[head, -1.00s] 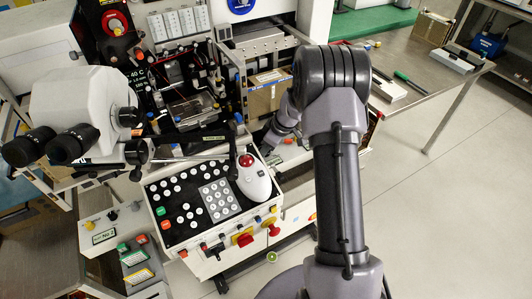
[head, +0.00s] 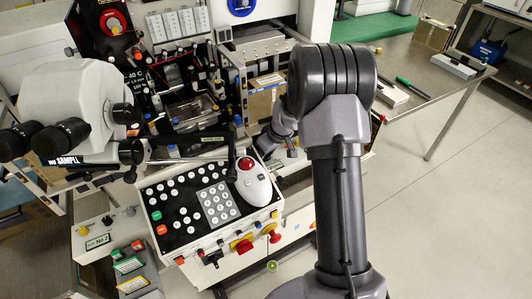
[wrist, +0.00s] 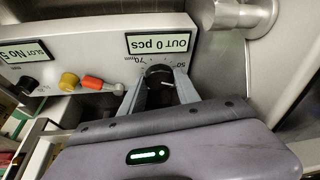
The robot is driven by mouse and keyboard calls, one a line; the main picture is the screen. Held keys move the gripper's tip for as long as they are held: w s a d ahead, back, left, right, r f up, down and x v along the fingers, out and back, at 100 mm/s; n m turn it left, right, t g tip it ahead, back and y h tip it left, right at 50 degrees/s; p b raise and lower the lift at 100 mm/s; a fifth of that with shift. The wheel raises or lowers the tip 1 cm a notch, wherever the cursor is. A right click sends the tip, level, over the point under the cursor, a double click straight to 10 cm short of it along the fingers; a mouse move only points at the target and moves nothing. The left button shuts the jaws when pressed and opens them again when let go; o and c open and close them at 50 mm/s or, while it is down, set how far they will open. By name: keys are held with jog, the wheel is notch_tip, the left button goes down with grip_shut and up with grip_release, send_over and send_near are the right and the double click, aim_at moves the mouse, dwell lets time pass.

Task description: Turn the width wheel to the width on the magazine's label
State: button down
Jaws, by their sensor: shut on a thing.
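The width wheel (wrist: 158,75) is a small dark round knob on a pale panel in the wrist view. A printed scale with 50, 70 and mm runs along the wheel's far side, upside down in the picture. A light mark shows on the knob's face, but I cannot read its exact setting. My gripper (wrist: 160,92) is shut on the wheel, one finger on each side. In the head view the arm hides the fingers and the wheel. I cannot make out a width on a magazine label in either view.
In the wrist view, an "OUT 0 pcs" label (wrist: 161,43) sits just beyond the wheel. An orange-red knob (wrist: 92,83) and a yellow knob (wrist: 69,80) are to the left. A metal cylinder (wrist: 240,14) is at upper right. The head view shows a button console (head: 212,203) and microscope (head: 75,90).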

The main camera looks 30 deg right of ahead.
jog(key=c, duration=1.2)
grip_release()
jog(key=shift+o, duration=0.2)
jog(key=p+v, duration=0.5)
jog(key=v, duration=1.2)
jog(key=shift+r+p, duration=0.25)
jog(key=shift+p, duration=0.1)
jog(key=shift+o, duration=0.2)
